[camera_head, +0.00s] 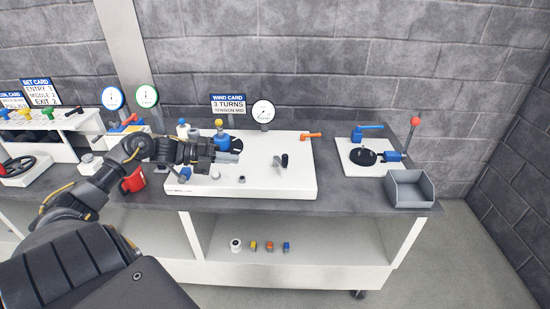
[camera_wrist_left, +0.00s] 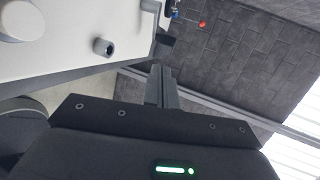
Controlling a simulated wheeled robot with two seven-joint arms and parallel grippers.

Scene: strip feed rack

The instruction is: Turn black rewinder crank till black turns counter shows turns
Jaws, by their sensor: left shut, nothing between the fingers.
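A white panel (camera_head: 255,180) on the bench carries the winding parts. Above it stands a wind card (camera_head: 228,103) reading 3 TURNS, TENSION MID, with a round white dial (camera_head: 263,111) beside it. A small black and grey upright part (camera_head: 281,161) stands on the panel; I cannot tell if it is the crank. No turns counter reading is legible. My left gripper (camera_head: 236,157) is shut and empty over the panel's left half, left of the upright part. Its shut fingers also show in the left wrist view (camera_wrist_left: 162,88).
An orange lever (camera_head: 311,135) is at the panel's back right. Further right are a white plate (camera_head: 368,158) with a blue clamp, a red-knobbed lever (camera_head: 415,122) and a grey bin (camera_head: 410,188). A red container (camera_head: 133,181) stands beneath my left forearm.

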